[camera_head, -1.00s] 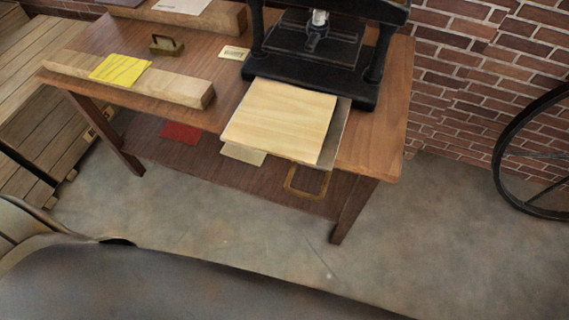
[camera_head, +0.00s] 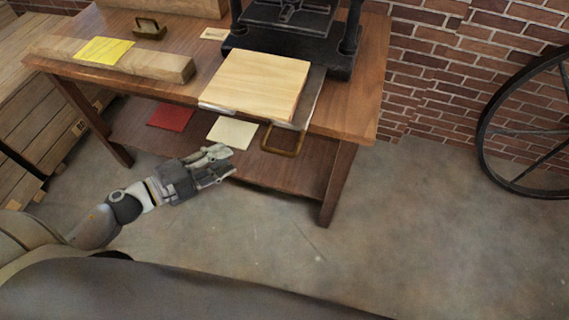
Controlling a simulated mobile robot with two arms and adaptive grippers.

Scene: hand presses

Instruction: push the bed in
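The black press (camera_head: 292,30) stands on the wooden table. Its bed (camera_head: 311,98), a flat grey plate, sticks out of the front toward me, past the table's front edge. A pale wooden board (camera_head: 257,84) lies on it and hides most of it. A brass-coloured loop handle (camera_head: 283,140) hangs at the front, below the bed's edge. My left gripper (camera_head: 227,161) is in front of the table, left of the handle and lower than the board in the picture. Its fingers look apart and empty, touching nothing that I can see. My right gripper is out of view.
A wooden beam (camera_head: 150,66) with a yellow sheet (camera_head: 105,50) lies on the table's left. A red sheet (camera_head: 171,116) and a cream sheet (camera_head: 232,132) lie on the lower shelf. The floor in front is clear. A large wheel (camera_head: 483,140) stands at right.

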